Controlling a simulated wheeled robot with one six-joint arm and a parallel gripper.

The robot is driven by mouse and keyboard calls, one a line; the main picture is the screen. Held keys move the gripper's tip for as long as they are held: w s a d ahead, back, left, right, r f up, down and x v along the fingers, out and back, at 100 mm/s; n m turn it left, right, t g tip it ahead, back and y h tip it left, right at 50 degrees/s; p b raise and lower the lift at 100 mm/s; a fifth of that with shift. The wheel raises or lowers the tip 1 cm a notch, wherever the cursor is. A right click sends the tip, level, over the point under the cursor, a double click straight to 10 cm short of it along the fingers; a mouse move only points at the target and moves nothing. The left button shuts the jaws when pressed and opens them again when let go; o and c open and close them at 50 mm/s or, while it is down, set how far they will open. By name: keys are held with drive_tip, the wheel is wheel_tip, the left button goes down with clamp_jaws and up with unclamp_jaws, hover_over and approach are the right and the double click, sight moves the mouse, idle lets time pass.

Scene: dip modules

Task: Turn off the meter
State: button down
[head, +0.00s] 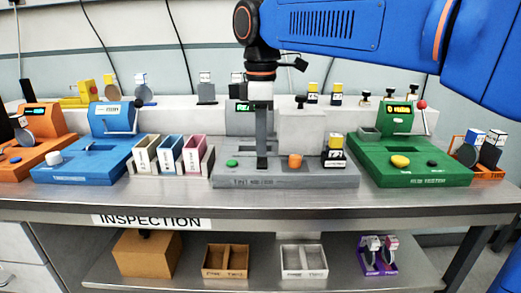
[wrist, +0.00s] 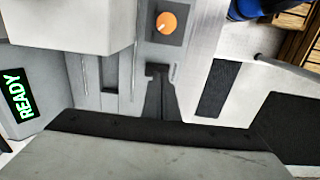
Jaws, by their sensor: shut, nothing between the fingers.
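The grey meter (head: 285,180) stands in the middle of the bench in the head view. A green button (head: 232,163) is on its left side and an orange knob (head: 295,160) is right of centre. Its small display (head: 243,107) is lit green, and in the wrist view the display (wrist: 20,97) reads READY. My gripper (head: 262,165) points down over the meter between button and knob, shut and empty. In the wrist view my gripper (wrist: 157,72) shows below the orange knob (wrist: 166,22). I cannot tell whether its tip touches the meter.
A blue tester (head: 85,165) and a rack of coloured bins (head: 170,160) stand to the left. A green tester (head: 425,175) stands to the right. A black-and-yellow block (head: 335,150) sits on the meter's right end. Trays (head: 303,262) lie on the shelf below.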

sight(260, 164)
wheel_tip(260, 164, up, 12)
drive_tip(key=shift+s+f, duration=0.15)
drive_tip(key=shift+f, duration=0.1)
idle(0.4)
drive_tip(key=shift+a+r+t, duration=0.1)
drive_tip(key=shift+t, duration=0.4)
drive_tip(key=f, duration=0.4)
drive_tip(key=w+f, duration=0.1)
drive_tip(key=f, duration=0.9)
drive_tip(key=shift+w, duration=0.4)
drive_tip(key=shift+w, duration=0.1)
